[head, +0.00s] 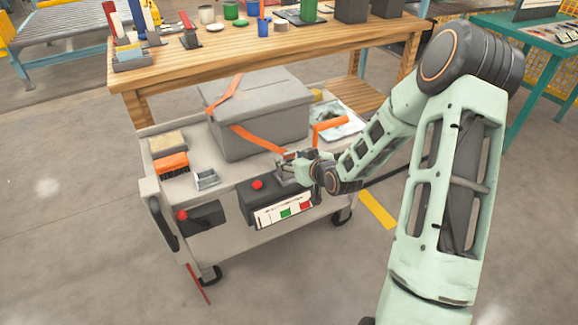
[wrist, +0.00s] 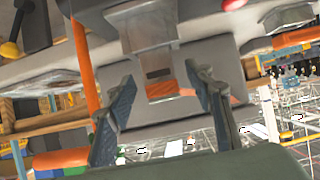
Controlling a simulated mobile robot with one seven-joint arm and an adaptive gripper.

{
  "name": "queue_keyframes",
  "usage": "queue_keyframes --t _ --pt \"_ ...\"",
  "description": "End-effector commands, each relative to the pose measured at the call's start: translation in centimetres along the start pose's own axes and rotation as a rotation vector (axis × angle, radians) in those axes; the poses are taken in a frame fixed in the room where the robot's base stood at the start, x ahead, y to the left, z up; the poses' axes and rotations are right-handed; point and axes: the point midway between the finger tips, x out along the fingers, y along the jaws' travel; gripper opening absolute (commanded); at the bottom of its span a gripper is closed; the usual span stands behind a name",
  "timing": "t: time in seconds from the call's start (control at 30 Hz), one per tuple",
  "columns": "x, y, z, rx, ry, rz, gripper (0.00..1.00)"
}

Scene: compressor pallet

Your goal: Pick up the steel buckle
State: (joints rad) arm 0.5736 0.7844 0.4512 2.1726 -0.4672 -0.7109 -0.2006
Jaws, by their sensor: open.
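The steel buckle (wrist: 143,30) is a grey metal piece with a slotted end in the wrist view. A short stretch of orange strap (wrist: 160,88) shows at that end. My gripper (wrist: 160,84) is open, with one finger on each side of the slotted end. I cannot tell whether either finger touches it. In the head view my gripper (head: 287,170) is at the cart's near side, by the lower end of the orange strap (head: 256,138) that runs over the grey case (head: 258,110). The buckle cannot be made out clearly there.
The grey cart (head: 148,188) also carries an orange brush (head: 172,163), a small metal piece (head: 206,179) and a silver bag (head: 341,122). Dark boxes with red buttons hang on its front. A wooden workbench (head: 190,66) stands behind.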

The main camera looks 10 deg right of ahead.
Motion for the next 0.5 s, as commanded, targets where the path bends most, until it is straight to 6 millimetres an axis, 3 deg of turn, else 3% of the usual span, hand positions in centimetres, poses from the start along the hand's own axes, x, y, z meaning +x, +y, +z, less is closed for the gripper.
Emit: queue_keyframes --t 0.13,0.37,0.5 --pt "1.57 -0.06 -0.01 0.001 0.001 0.0 0.48" --pt "1.72 -0.04 -0.06 0.001 0.0 0.0 0.48" --pt "1.7 -0.03 -0.06 0.001 0.0 0.0 0.36"
